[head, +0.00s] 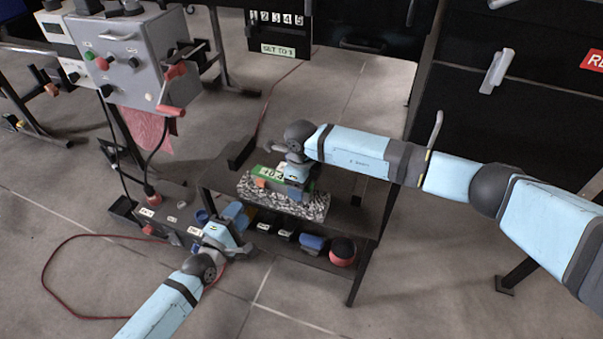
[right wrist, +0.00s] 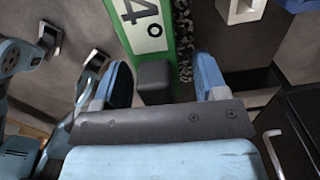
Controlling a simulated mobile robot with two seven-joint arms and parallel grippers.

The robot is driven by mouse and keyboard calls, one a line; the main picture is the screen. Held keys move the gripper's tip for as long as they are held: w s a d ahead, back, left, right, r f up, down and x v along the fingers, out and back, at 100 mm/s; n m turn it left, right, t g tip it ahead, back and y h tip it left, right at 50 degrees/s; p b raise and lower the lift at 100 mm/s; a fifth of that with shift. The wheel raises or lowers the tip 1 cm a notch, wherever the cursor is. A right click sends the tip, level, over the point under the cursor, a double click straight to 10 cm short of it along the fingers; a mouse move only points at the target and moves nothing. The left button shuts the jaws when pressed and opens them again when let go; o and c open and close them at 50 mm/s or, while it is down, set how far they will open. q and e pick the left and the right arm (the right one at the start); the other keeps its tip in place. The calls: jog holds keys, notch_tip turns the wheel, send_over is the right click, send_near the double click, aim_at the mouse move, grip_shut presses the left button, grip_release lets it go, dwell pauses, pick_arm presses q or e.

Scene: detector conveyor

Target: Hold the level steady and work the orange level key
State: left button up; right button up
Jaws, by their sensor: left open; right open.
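The green level (head: 269,171), with a white label, lies on a speckled stone block (head: 312,209) on the stand's top shelf. In the right wrist view the level (right wrist: 165,52) reads "4°" and runs up from my gripper. My right gripper (head: 284,182) is over the level from above, its blue-padded fingers (right wrist: 160,84) spread apart. A dark grey block (right wrist: 154,78) shows between them; I cannot tell whether they touch anything. A small orange part (head: 260,183) shows at the level's near left; I cannot tell if it is the key. My left gripper (head: 240,233) is open and empty beside the lower shelf.
The lower shelf holds several items, among them a blue block (head: 313,242) and a red-and-black round thing (head: 342,251). A grey control box (head: 125,60) with buttons stands at the upper left. A red cable (head: 62,240) loops on the floor. Open floor lies in front.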

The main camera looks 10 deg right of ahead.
jog(key=shift+f, duration=0.25)
jog(key=c, duration=1.1)
jog(key=shift+c, duration=0.2)
pick_arm(q)
jog(key=shift+c, duration=0.2)
grip_shut()
pick_arm(e)
jog(key=shift+f, duration=0.1)
dwell(1.5)
